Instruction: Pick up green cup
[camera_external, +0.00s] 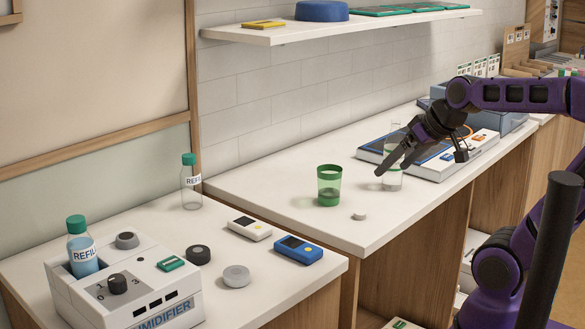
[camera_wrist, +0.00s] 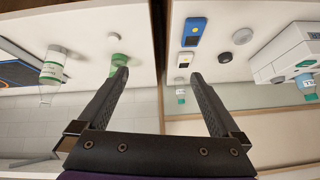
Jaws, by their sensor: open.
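The green cup (camera_external: 329,185) is translucent with darker green bands at rim and base.
A clear bottle (camera_external: 393,182) stands right of the cup, partly behind my fingers. A small grey cap (camera_external: 359,214) lies in front of the cup. A flat blue-grey device (camera_external: 440,160) lies further right. A shelf (camera_external: 345,24) hangs above; a humidifier (camera_external: 125,292) stands lower left.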

